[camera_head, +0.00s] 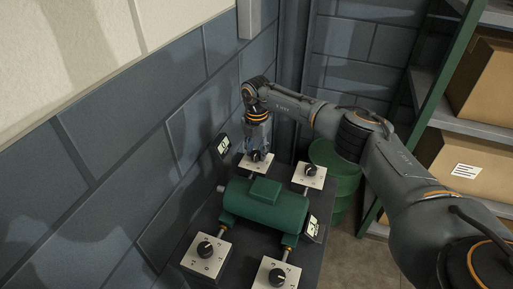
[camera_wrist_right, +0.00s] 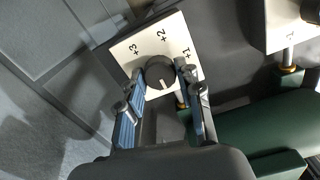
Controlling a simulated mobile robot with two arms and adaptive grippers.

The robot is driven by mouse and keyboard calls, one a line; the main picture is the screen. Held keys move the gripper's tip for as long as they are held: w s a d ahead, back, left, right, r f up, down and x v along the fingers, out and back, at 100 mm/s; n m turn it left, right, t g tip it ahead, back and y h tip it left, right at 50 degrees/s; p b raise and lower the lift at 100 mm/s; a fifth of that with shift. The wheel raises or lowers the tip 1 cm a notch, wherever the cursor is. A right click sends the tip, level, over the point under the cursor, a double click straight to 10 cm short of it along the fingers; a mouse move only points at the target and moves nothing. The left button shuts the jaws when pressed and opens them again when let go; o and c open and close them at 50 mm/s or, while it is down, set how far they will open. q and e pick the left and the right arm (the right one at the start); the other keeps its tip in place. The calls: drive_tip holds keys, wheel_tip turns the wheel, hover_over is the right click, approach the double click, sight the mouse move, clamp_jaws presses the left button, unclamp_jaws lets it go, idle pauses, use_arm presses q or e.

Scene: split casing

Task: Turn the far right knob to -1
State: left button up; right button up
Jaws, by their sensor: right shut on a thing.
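My right gripper (camera_head: 256,150) reaches down onto the back-left black knob (camera_head: 256,156) on its pale square plate (camera_head: 263,167). In the right wrist view my right gripper (camera_wrist_right: 160,76) has its two fingers closed on opposite sides of that knob (camera_wrist_right: 158,70). The plate (camera_wrist_right: 132,47) shows the marks +3, +2 and +1. The knob's white line points down in that view, away from +2; the marks on that side are hidden by the gripper. The back-right knob (camera_head: 311,170) stands free on its own plate (camera_head: 305,181). My left gripper is out of view.
A green casing (camera_head: 264,204) lies between the plates on a dark stand. Two more knobs, front left (camera_head: 205,249) and front right (camera_head: 277,277), sit on plates. A block wall is close at left. A green drum (camera_head: 337,172) and shelves with boxes (camera_head: 470,160) are at right.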

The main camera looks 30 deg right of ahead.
sight(257, 153)
drive_tip(key=m+p, duration=0.2)
drive_tip(key=m, duration=0.3)
drive_tip(key=shift+m, duration=0.3)
idle(0.4)
drive_tip(key=o, duration=1.1)
drive_tip(key=shift+o, duration=0.2)
drive_tip(key=shift+r, duration=0.1)
wheel_tip(257, 153, up, 12)
